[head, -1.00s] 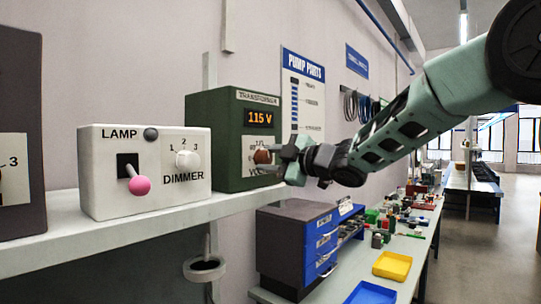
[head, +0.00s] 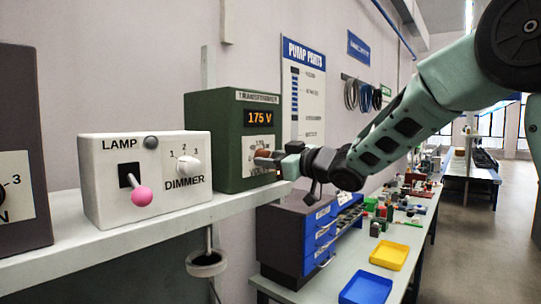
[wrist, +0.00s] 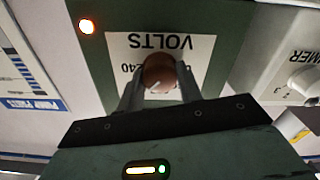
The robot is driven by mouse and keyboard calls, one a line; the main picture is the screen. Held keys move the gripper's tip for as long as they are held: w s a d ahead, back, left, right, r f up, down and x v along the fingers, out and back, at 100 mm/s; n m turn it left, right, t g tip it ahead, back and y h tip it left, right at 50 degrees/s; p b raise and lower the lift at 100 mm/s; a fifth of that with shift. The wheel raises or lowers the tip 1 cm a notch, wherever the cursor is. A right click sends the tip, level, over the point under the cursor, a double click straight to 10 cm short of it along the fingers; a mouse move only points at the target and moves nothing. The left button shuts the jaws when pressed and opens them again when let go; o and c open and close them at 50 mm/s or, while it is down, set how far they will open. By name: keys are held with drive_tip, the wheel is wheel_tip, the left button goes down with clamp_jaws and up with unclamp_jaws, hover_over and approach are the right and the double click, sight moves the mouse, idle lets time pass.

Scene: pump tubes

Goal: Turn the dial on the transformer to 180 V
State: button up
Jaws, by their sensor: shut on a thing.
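The green transformer (head: 226,137) stands on the shelf, and its orange display (head: 258,118) reads 175 V. Its brown dial (head: 264,154) is on the front below the display, largely covered by my gripper in the head view. My gripper (head: 280,160) is shut on the dial. In the wrist view the round brown dial (wrist: 159,72) sits between the two fingers of my gripper (wrist: 160,84), with a pale pointer mark on it. The white VOLTS label (wrist: 195,48) appears upside down there, with 240 readable and other numbers hidden by the fingers.
A white lamp box (head: 108,190) with a pink-tipped lever and dimmer knob stands left of the transformer on the shelf (head: 120,237). A blue drawer unit (head: 318,240) and a yellow tray (head: 388,255) are on the lower bench.

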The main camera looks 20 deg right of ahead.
drive_tip(key=shift+m, duration=0.5)
drive_tip(key=o, duration=1)
drive_tip(key=b+v, duration=0.5)
drive_tip(key=v, duration=1.2)
drive_tip(key=shift+s+d+b, duration=0.2)
drive_tip(key=shift+b, duration=0.15)
